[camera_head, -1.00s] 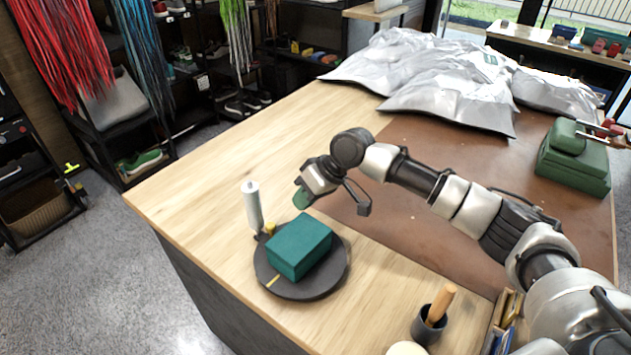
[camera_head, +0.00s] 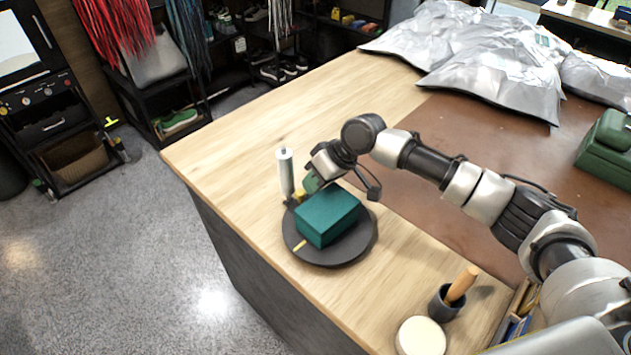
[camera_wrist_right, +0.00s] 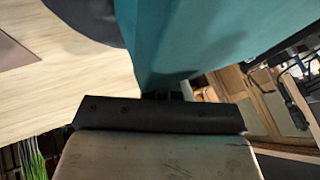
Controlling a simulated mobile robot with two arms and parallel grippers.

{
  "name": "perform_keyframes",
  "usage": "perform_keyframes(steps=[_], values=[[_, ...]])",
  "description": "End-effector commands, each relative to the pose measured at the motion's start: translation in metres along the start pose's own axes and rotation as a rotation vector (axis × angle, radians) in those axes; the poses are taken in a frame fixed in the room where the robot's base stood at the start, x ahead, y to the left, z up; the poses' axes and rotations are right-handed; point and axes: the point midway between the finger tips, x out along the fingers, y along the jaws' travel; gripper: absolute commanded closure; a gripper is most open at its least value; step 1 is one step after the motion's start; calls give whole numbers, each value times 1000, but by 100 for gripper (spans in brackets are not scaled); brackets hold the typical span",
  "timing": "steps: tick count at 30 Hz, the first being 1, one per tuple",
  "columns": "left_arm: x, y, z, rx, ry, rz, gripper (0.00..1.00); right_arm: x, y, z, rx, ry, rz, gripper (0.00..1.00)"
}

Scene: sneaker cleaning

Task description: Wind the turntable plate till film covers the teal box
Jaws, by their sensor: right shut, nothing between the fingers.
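The teal box (camera_head: 327,216) sits on the round dark turntable plate (camera_head: 358,247) near the table's edge. It also fills the upper part of the right wrist view (camera_wrist_right: 200,35), very close to my gripper. A yellow mark (camera_head: 300,246) shows on the plate's front left. An upright white film roll (camera_head: 285,173) stands behind the plate, at its left. I see no film over the box's visible faces. My right gripper (camera_head: 311,184) is shut and empty at the box's back left corner, close to the roll; contact cannot be told. My left gripper is out of view.
A dark cup with a wooden-handled tool (camera_head: 447,302) and a round cream disc (camera_head: 420,337) stand at the front right. Silvery bags (camera_head: 490,70) lie at the back of the table, and a green case (camera_head: 603,155) is at right. The wood left of the roll is clear.

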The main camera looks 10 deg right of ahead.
Motion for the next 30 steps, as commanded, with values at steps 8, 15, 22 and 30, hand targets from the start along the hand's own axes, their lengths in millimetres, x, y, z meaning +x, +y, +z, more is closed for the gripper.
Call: perform_keyframes(steps=[8, 15, 22, 30], values=[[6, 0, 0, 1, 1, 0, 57, 3, -6, -2, -135, -63, -73, 100], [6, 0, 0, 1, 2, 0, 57, 3, -6, -2, -140, -66, -76, 100], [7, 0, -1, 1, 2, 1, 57, -3, -5, -2, -140, -64, -75, 100], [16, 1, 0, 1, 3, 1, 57, -51, -1, -5, -140, -62, -73, 100]])
